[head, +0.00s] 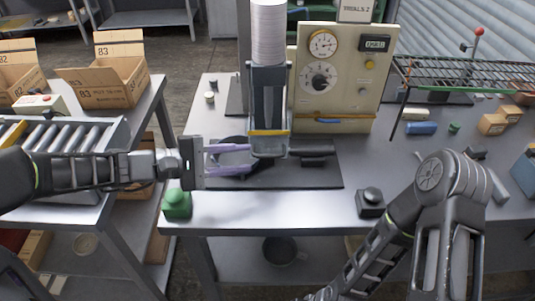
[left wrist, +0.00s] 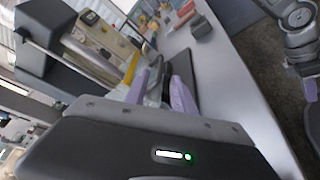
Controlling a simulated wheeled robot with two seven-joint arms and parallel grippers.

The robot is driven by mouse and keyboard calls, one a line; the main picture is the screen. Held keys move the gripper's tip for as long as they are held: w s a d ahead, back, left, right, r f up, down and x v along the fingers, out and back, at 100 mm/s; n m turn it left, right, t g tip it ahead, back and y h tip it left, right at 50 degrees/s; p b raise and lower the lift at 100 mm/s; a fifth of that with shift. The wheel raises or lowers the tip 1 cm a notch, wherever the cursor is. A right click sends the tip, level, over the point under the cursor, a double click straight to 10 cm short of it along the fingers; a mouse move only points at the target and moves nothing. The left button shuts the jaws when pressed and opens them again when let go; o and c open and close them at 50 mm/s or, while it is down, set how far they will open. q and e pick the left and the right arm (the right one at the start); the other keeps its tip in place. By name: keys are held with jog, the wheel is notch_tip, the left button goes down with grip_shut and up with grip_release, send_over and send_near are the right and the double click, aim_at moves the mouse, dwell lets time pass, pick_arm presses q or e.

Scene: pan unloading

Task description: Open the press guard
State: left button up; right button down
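The press (head: 268,85) stands at the back middle of the table, with a pale ribbed cylinder on top. Its guard has a clear panel with a yellow strip (head: 268,133) across it, low over the dark press bed. The yellow strip also shows in the left wrist view (left wrist: 132,68). My left gripper (head: 250,158) points right, its purple fingers apart and their tips close to the guard's lower left side. I cannot tell whether they touch it. Nothing shows clearly held between them. My right arm shows at the lower right, but its gripper is out of view.
A green button (head: 177,203) and a black button (head: 370,202) stand near the table's front edge. A beige control panel (head: 345,75) is right of the press. A wire rack (head: 465,73) and small blocks lie further right. A dark round thing (head: 232,143) lies behind my left fingers.

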aim_at(264, 156)
pick_arm(q)
jog(key=p+x, duration=0.1)
jog(key=x, duration=0.6)
jog(key=shift+c, duration=0.2)
jog(key=shift+f, duration=0.1)
grip_shut()
dwell(1.0)
